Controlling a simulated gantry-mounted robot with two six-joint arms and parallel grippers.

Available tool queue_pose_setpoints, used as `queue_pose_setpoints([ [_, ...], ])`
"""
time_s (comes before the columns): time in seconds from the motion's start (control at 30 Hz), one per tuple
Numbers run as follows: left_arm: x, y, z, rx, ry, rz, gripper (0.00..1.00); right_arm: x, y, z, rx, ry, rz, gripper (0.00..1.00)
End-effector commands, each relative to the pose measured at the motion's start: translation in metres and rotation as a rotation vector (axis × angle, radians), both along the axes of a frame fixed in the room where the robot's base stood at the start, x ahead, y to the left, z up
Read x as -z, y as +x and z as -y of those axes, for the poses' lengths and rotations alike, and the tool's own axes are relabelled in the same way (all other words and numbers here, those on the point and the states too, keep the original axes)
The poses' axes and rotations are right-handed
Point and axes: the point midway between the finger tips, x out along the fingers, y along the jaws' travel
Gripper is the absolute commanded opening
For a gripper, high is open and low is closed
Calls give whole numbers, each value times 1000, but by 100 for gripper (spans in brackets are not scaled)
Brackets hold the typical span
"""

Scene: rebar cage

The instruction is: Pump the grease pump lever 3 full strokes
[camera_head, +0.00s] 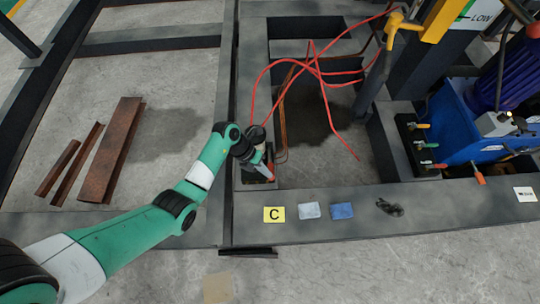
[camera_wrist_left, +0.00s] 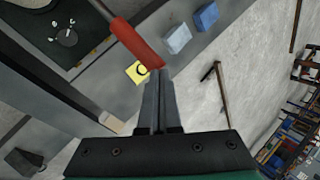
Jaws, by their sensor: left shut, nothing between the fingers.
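My left gripper (camera_head: 266,169) is at the inner corner of the dark steel frame, left of the middle in the head view. In the left wrist view its two fingers (camera_wrist_left: 160,80) are together with nothing between them. A red lever grip (camera_wrist_left: 137,42) on a grey rod lies just beyond the fingertips there, its end close to them; whether they touch I cannot tell. In the head view a bit of red shows at the gripper, and the lever and pump body are mostly hidden by my arm. My right gripper is not in view.
A yellow card marked C (camera_head: 274,214), a pale block (camera_head: 310,210) and a blue block (camera_head: 342,211) lie on the front beam. Red hoses (camera_head: 318,72) loop over the opening. A blue machine (camera_head: 462,135) stands at right. Rusty steel pieces (camera_head: 112,150) lie on the left floor.

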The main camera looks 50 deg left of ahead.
Motion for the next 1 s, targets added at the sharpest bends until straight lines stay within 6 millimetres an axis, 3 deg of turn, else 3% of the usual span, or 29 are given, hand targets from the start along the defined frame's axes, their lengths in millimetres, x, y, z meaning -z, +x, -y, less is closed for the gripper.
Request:
queue_pose_setpoints([
  [1.0,23,-11,12,0,0,0,0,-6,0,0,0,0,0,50],
])
